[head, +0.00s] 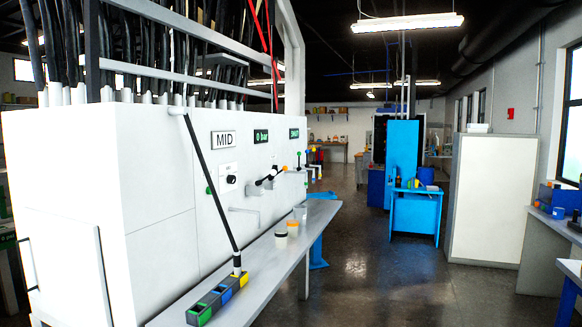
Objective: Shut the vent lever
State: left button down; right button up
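On the front of the white cabinet (150,190), small levers stick out under the panel signs. A long black rod (210,190) with white ends slants from the cabinet top down to a block with coloured compartments (218,297). Neither of my grippers is in view.
A narrow grey shelf (265,265) runs along the cabinet front, with small cups (293,228) on it. A blue stand (415,210) and a white partition (492,200) stand to the right. The floor (390,275) between is clear.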

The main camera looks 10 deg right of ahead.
aim_at(285, 169)
jog(key=i+l+u, duration=0.1)
jog(key=i+l, duration=1)
jog(key=l+u, duration=0.1)
jog(key=u, duration=0.3)
jog(key=i+l+u, duration=0.55)
jog(key=l, duration=0.15)
jog(key=i+l+u, duration=0.3)
jog(key=l, duration=0.15)
jog(key=i+l, duration=0.1)
jog(key=l, duration=0.2)
jog(key=i+l, duration=0.1)
jog(key=l, duration=0.2)
jog(key=i+l, duration=0.1)
jog(key=l, duration=0.2)
